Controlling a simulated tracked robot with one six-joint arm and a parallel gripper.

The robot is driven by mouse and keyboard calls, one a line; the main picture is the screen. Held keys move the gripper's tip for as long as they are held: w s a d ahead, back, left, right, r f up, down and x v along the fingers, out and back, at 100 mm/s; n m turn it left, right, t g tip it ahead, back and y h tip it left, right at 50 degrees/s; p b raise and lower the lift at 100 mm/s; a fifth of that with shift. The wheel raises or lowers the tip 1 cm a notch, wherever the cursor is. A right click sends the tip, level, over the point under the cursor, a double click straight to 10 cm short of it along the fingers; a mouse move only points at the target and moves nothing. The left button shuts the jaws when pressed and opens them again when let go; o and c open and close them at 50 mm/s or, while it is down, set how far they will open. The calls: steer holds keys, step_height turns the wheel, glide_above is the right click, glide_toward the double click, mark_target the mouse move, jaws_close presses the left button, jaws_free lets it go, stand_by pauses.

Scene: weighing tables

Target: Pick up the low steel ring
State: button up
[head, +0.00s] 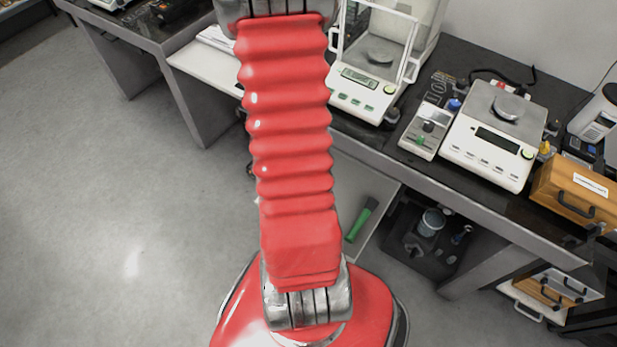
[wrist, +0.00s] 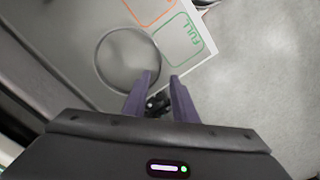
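Nothing is held between the fingers. In the head view my red arm covers the middle, and neither the gripper nor the ring can be made out.
The board (wrist: 172,20) carries orange and green outlines, one marked FULL. In the head view, a glass-sided balance (head: 355,100), a flat scale (head: 485,150) and a wooden box (head: 572,188) stand on the dark bench. Open floor (head: 110,200) lies at left.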

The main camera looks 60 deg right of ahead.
steer(key=shift+f, duration=0.15)
steer(key=shift+w+f, duration=0.15)
steer(key=shift+f, duration=2.4)
steer(key=shift+c, duration=0.3)
jaws_close()
